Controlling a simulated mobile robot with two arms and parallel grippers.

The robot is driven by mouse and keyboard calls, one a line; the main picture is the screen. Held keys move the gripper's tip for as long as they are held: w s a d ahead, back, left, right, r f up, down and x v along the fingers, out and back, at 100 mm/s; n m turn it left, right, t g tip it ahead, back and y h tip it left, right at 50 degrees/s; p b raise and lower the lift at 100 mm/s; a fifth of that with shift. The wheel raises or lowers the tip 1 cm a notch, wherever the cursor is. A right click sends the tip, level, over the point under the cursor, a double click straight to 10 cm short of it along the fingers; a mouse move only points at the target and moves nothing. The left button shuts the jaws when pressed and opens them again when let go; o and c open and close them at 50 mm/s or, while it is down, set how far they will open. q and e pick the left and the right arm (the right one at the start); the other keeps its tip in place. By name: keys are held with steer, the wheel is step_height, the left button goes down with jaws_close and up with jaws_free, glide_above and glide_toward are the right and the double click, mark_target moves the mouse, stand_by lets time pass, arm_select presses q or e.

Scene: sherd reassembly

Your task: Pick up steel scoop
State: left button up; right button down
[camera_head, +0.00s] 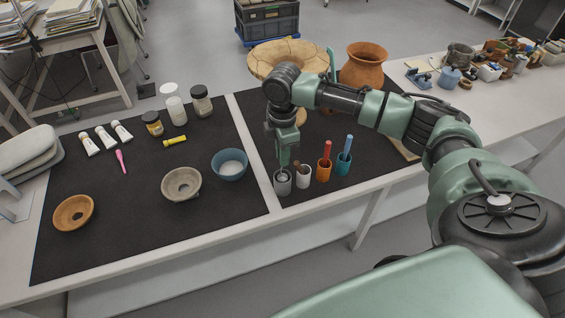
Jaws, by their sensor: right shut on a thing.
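My right gripper (284,162) reaches down from above to the grey cup (283,187), which stands near the front edge of the right black mat. It is shut on the steel scoop (283,176), which stands in this cup. Only a small grey part of the scoop shows below the fingers; the rest is hidden by the gripper and the cup wall. My left gripper is not in view.
A blue bowl (230,168) and a stone-coloured bowl (181,187) stand left. A terracotta jar (366,66) stands behind my arm.

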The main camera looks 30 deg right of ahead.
step_height(320, 180, up, 16)
steer(key=b, duration=0.1)
steer(key=shift+a+f, duration=0.1)
stand_by(0.5)
